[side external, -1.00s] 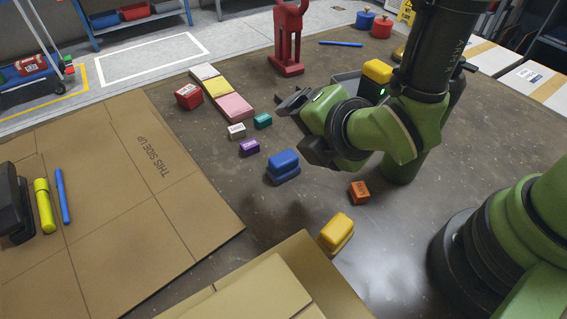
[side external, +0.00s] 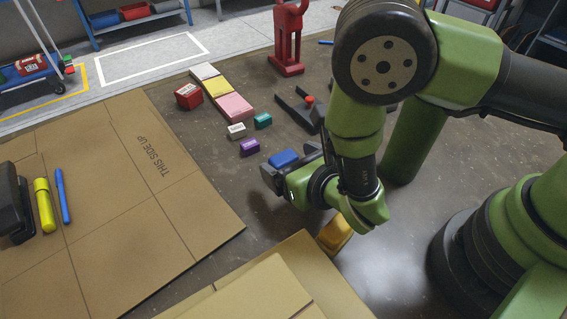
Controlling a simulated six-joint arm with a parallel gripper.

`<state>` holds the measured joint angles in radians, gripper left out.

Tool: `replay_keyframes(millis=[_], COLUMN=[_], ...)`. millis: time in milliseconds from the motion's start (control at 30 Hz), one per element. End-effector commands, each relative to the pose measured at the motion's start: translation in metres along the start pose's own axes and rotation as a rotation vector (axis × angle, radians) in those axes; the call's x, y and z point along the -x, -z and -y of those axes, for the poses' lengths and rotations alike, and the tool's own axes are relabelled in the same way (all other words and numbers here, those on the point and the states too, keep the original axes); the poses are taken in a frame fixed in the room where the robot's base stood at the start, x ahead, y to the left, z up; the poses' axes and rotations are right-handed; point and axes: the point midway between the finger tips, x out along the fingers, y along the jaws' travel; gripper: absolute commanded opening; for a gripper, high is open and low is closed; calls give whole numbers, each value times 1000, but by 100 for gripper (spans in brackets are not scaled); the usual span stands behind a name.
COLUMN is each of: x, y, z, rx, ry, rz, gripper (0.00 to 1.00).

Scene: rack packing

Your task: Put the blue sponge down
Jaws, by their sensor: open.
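The blue sponge (side external: 284,158) is on the dark table in the middle of the side view. Its upper part shows, and its lower part is hidden behind my gripper (side external: 288,169). My gripper is low over the table and open, with one finger on the near left side of the sponge and the other close to its right side. I cannot tell whether the fingers touch it.
Purple (side external: 249,147), teal (side external: 263,121) and white (side external: 236,131) blocks lie just behind the sponge. A yellow sponge (side external: 334,234) is partly hidden below my arm. A dark forked stand (side external: 301,112) stands behind. Cardboard (side external: 130,190) covers the left.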

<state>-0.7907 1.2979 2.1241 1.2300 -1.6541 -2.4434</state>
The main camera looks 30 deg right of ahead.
Motion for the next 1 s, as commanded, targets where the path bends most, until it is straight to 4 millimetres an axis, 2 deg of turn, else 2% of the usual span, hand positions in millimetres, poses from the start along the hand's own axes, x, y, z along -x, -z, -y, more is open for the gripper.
replay_keyframes(millis=[300, 433, 633, 667, 833, 900, 1000], x=[-43, -51, -51, -51, -51, -50, -50], y=[1, 1, 1, 1, 1, 1, 1], z=[4, 4, 3, 3, 3, 3, 3], rx=[-4, -2, 0, -1, -1, -1, -1], ry=[2, 1, 0, 0, 0, 0, 0], rz=[0, -1, -1, -1, -1, -1, -1], gripper=[85, 85, 85, 80, 41, 35, 34])
